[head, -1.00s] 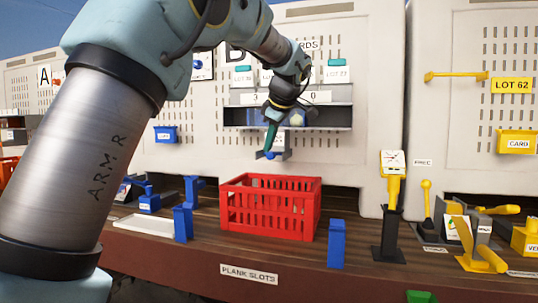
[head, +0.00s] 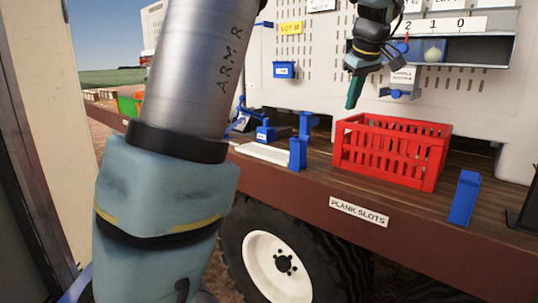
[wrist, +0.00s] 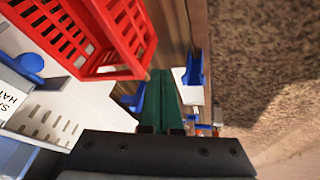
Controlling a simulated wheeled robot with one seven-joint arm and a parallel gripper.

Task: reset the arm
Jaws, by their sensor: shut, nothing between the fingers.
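My gripper (head: 355,92) hangs from my arm in the upper right of the head view, with its dark green fingers pointing down. It is above the deck, up and to the left of the red crate (head: 362,160), and apart from it. In the wrist view the two green fingers (wrist: 163,92) lie side by side, shut and empty. The red crate (wrist: 110,35) shows at the upper left there. My upper arm, marked ARM R, crosses the left half of the head view.
A wooden deck (head: 400,197) labelled PLANK SLOTS carries the crate, a blue post (head: 464,197), a second blue post (head: 296,154) and a white tray (head: 264,152). A pegboard wall (head: 310,85) stands behind. A large wheel (head: 278,266) is below the deck.

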